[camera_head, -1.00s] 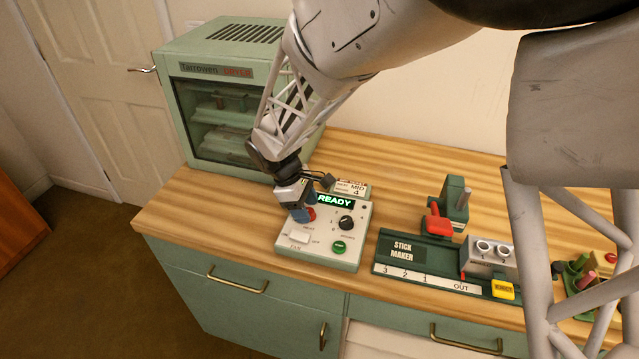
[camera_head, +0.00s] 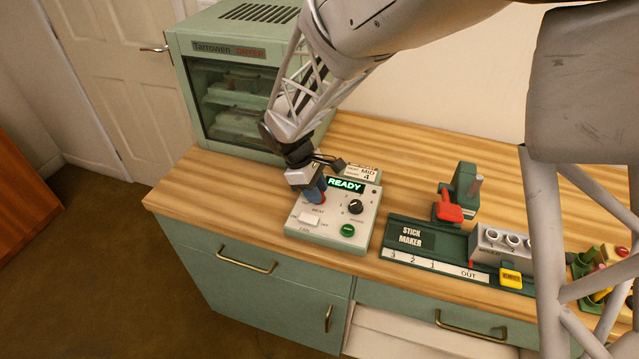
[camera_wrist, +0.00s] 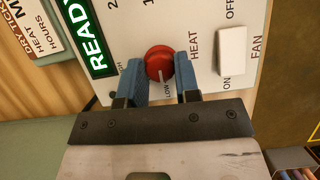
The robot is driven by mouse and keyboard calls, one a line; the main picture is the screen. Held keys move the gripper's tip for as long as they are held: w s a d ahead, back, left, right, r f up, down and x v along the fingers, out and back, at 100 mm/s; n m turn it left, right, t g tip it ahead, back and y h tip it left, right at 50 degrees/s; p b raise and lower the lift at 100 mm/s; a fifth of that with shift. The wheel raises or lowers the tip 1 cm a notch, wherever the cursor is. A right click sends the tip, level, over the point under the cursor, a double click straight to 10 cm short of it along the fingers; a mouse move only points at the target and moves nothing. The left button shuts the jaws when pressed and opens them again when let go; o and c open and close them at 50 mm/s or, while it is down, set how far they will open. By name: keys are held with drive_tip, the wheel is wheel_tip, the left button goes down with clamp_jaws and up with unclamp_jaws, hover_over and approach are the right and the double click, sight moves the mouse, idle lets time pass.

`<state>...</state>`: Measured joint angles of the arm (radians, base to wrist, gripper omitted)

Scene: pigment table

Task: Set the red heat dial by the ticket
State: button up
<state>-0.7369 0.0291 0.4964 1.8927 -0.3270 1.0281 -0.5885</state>
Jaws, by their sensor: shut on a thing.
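The red heat dial (camera_wrist: 158,58) sits on the pale control panel (camera_head: 297,231), beside the word HEAT. Its white mark points toward the word LOW in the wrist view. My gripper (camera_wrist: 160,74) is shut on the dial, with one blue finger on each side of it. In the head view my gripper (camera_head: 313,190) comes down over the dial, and only a bit of red (camera_head: 323,199) shows. The ticket (camera_head: 361,174) stands behind the panel and reads heat MID and hours 4. In the wrist view the ticket (camera_wrist: 32,30) is cut off. The HIGH label is partly hidden by a finger.
The panel also has a lit READY display (camera_head: 346,185), a black knob (camera_head: 356,207), a green button (camera_head: 347,230) and a white fan switch (camera_head: 310,218). The green dryer (camera_head: 200,75) stands behind to the left. The stick maker (camera_head: 408,234) stands to the right.

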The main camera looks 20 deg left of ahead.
drive_tip(key=m, duration=0.2)
drive_tip(key=m+g, duration=0.1)
drive_tip(key=m, duration=0.1)
drive_tip(key=shift+w+g+y, duration=0.15)
drive_tip(key=shift+g+y, duration=0.15)
drive_tip(key=shift+d+m+g+y, duration=0.1)
drive_tip(key=shift+m+g+y, duration=0.4)
drive_tip(key=shift+m, duration=1.7)
drive_tip(key=shift+r, duration=0.1)
drive_tip(key=o, duration=0.9)
drive_tip(key=v, duration=0.7)
drive_tip(key=shift+w+r, duration=0.25)
